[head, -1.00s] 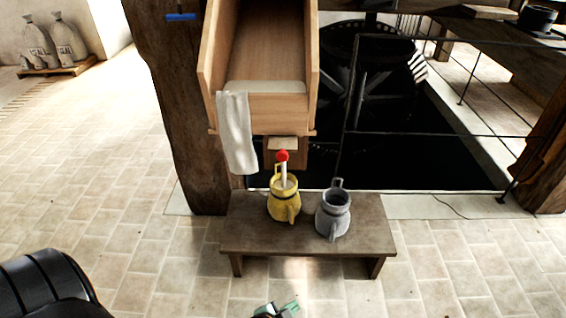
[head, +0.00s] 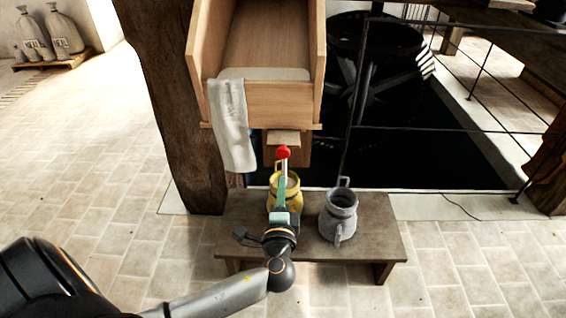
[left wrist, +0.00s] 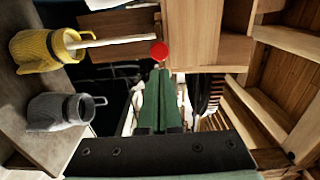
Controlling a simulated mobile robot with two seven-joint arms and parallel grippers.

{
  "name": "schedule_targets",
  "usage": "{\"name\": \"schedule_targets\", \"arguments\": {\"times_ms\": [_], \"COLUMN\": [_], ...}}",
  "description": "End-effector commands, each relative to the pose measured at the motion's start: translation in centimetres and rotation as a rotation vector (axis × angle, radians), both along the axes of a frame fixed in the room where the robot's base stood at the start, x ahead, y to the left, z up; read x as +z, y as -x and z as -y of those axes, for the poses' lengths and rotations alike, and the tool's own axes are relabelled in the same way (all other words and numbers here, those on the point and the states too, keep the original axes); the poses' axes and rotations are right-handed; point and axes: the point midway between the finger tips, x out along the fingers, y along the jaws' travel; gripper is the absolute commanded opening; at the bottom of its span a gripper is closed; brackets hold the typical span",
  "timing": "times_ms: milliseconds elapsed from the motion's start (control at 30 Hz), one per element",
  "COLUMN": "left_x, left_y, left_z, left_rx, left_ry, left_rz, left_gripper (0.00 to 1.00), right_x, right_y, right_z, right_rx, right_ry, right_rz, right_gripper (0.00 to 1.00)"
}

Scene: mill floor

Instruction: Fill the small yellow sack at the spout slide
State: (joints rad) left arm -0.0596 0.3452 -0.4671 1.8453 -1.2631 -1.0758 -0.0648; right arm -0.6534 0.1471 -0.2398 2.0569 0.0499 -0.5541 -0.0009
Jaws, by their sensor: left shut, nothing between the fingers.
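The small yellow sack (head: 298,190) stands open on the low bench below the wooden spout (head: 298,154); it also shows in the left wrist view (left wrist: 38,50). A pale, straight column (left wrist: 115,41) runs between the spout and the sack's mouth and looks like falling meal. A red knob (head: 284,152) sits at the spout's front; it also shows in the left wrist view (left wrist: 159,50). My left gripper (head: 283,172) is shut and empty, its green fingertips close to the knob; contact is unclear. It hides part of the sack in the head view. My right gripper is out of view.
A grey sack (head: 341,217) stands on the bench (head: 374,236), right of the yellow one. A white cloth (head: 233,125) hangs over the chute's (head: 270,104) front. A dark pit with a wheel and railings lies behind.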

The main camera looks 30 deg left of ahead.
Motion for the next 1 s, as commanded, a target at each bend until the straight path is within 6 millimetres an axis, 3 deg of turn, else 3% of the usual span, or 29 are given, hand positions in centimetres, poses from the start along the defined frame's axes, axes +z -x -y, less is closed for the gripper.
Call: {"name": "schedule_targets", "arguments": {"times_ms": [200, 400, 1000], "left_x": [0.0, 0.0, -0.2], "left_y": [-4.2, -6.7, -8.2], "left_z": [-2.6, -4.1, -5.0], "left_rx": [0.001, -0.001, 0.000], "left_ry": [-0.002, -0.001, 0.001], "left_rz": [0.002, 0.001, 0.000], "left_gripper": [0.00, 0.00, 0.00], "right_x": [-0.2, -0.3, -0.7], "right_y": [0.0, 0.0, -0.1], "right_z": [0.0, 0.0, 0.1], "right_rx": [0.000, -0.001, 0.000], "right_ry": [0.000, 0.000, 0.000], "right_rz": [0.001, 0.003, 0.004], "right_gripper": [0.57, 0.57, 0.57]}}
